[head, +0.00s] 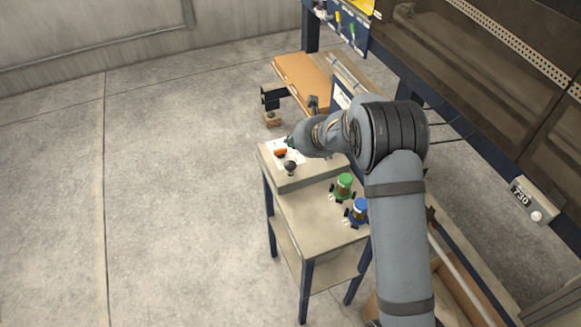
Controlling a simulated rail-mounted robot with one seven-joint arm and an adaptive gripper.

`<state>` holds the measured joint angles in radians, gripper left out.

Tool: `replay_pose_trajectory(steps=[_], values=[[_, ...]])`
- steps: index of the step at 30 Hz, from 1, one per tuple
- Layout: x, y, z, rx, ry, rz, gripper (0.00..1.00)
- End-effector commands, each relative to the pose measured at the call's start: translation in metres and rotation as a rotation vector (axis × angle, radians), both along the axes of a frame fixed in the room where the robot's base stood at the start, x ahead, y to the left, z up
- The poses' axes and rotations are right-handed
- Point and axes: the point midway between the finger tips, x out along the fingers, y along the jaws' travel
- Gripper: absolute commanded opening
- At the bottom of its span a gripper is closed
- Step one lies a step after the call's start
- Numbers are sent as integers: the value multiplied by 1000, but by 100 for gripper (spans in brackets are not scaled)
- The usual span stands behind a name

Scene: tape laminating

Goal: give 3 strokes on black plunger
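A small black knob-like thing (290,167), which looks like the black plunger, stands on top of a light grey box (305,175) at the back of a small table. An orange piece (281,152) lies or stands on a white patch just behind it. My gripper (289,143) is at the end of my arm, small and dark, over the back of the box, behind the black plunger and close to the orange piece. Its fingers are too small and partly hidden by my arm, so I cannot see whether they are open or hold anything.
On the table (312,213), a green-topped device (344,184) and a blue-topped device (358,208) stand in front right of the box. A brown board (304,78) lies behind. The floor at left is clear.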

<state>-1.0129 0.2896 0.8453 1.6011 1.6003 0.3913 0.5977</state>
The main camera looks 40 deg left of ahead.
Motion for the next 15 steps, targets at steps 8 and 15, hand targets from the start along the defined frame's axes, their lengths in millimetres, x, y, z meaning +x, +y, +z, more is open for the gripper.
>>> replay_pose_trajectory(steps=[8, 15], values=[[0, 0, -46, 0, -1, 0, 0], [0, 0, -61, 1, -1, 0, 0]])
